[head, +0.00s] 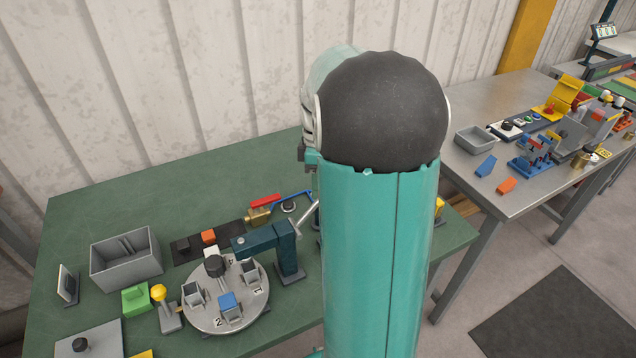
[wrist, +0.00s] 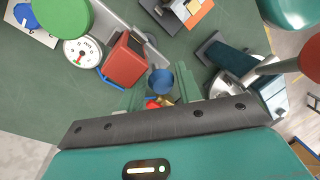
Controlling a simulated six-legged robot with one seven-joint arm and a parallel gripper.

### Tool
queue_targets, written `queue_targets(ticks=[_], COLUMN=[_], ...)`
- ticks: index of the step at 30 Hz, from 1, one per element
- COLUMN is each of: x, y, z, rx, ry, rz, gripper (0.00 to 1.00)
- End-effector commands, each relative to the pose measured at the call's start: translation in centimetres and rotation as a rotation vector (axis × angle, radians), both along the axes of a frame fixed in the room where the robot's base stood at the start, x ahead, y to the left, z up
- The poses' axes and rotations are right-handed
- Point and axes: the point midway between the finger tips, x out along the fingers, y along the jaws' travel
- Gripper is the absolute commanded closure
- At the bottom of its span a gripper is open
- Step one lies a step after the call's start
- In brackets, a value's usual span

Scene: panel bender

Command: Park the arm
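My arm (head: 375,240) stands upright in the middle of the head view, with its dark rounded joint at the top. It hides my gripper there. In the wrist view, my gripper (wrist: 160,92) points down toward the green bench. Its two green fingers stand apart, with nothing clearly held between them. A small blue round part (wrist: 159,82) and a red and yellow part show in the gap, seemingly beyond the fingers. A red block (wrist: 125,62) and a white dial gauge (wrist: 82,51) lie to the left of the fingers.
The green bench (head: 110,207) carries a grey bin (head: 126,262), a round turntable (head: 240,312), a dark blue post with an arm (head: 287,250), and a brass valve with a red handle (head: 264,202). A metal table (head: 490,100) with several parts stands at right. The bench's back left is clear.

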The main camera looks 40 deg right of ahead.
Motion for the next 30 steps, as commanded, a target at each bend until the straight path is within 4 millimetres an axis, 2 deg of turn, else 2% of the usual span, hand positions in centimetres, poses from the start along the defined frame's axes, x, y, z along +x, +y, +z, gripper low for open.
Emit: queue_targets(ticks=[7, 11, 17, 24, 30], x=[-0.1, 0.0, 0.5, 1.2, 1.6], y=[0.0, -0.1, -0.7, -1.4, -1.8], z=[-0.1, 0.8, 4.4, 9.6, 12.6], rx=[0.003, 0.002, 0.001, 0.001, 0.001], ry=[0.004, 0.004, 0.001, 0.001, 0.001], rz=[-0.002, -0.002, -0.001, -0.001, 0.0], gripper=[0.66, 0.66, 0.66, 0.66, 0.66])
